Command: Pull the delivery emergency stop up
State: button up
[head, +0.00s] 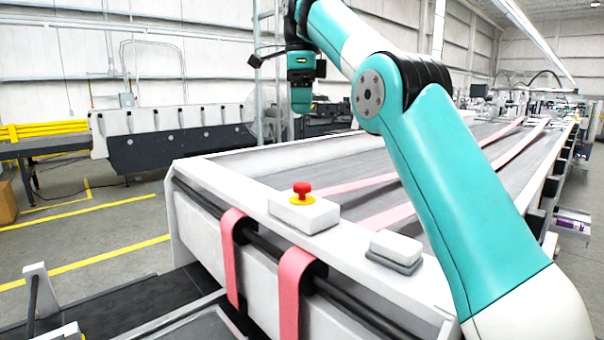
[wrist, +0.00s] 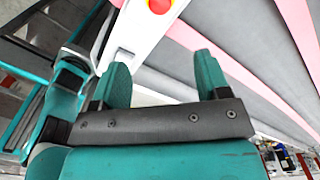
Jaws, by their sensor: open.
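The emergency stop is a red mushroom button (head: 302,188) on a yellow ring, set on a white box (head: 304,213) at the near end of the machine. In the wrist view the red button (wrist: 159,5) is cut by the top edge, beyond the fingertips. My gripper (wrist: 160,70) is open, with its two teal fingers apart and nothing between them. In the head view my gripper (head: 301,102) hangs pointing down, higher than the button and clear of it.
A second white box (head: 395,248) sits on the same end frame, to the right. Pink belts (head: 232,255) loop over the dark roller at the machine's near end. A grey-white machine (head: 180,135) stands behind. The air around the button looks clear.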

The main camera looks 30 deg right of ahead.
aim_at(302, 183)
notch_tip(302, 183, down, 17)
jog(key=b, duration=0.3)
jog(key=shift+c, duration=0.2)
grip_shut()
jog(key=shift+r+p, duration=0.9)
jog(key=shift+p, duration=0.2)
jog(key=shift+f, duration=0.1)
jog(key=shift+o, duration=0.2)
grip_release()
